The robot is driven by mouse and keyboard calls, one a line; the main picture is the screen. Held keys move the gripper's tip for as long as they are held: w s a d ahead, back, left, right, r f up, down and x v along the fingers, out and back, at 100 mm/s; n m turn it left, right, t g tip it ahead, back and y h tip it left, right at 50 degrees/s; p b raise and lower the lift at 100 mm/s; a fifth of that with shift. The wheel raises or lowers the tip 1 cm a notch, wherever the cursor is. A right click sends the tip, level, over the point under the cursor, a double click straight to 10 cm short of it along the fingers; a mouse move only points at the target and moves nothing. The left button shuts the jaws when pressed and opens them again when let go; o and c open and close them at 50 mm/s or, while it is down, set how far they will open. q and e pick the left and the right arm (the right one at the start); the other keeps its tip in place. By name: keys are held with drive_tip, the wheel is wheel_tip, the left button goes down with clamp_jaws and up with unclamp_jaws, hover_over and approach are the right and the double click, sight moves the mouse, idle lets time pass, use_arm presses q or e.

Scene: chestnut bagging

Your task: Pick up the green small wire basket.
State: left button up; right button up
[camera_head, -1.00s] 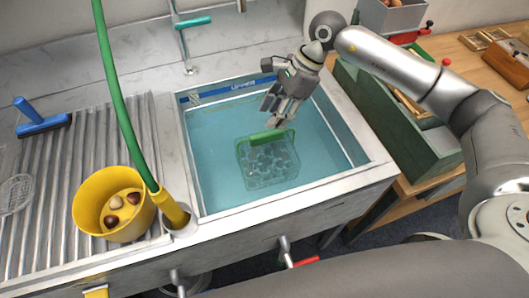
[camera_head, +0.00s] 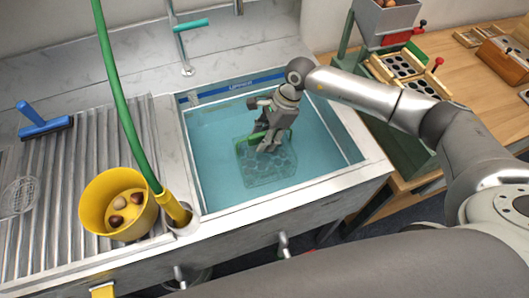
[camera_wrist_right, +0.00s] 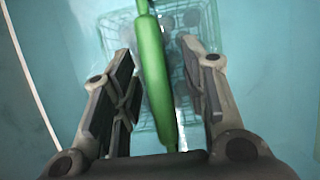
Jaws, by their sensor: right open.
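The green small wire basket (camera_head: 268,166) sits in the water of the sink, with a green handle across its top. Its mesh also shows in the right wrist view (camera_wrist_right: 181,75), with dark round shapes inside. My right gripper (camera_head: 268,147) is down at the basket's handle. In the right wrist view the open fingers (camera_wrist_right: 160,97) stand on both sides of the green handle (camera_wrist_right: 152,62), with gaps visible between fingers and handle. My left gripper is not in view.
The sink's front rim (camera_head: 290,200) lies close in front of the basket. A yellow bucket (camera_head: 117,203) with several chestnuts stands on the ribbed drainboard at left. A green hose (camera_head: 118,100) rises beside it. A faucet (camera_head: 187,50) stands at the back.

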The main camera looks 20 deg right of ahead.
clamp_jaws()
drive_tip(key=shift+w+r, duration=0.1)
idle(0.5)
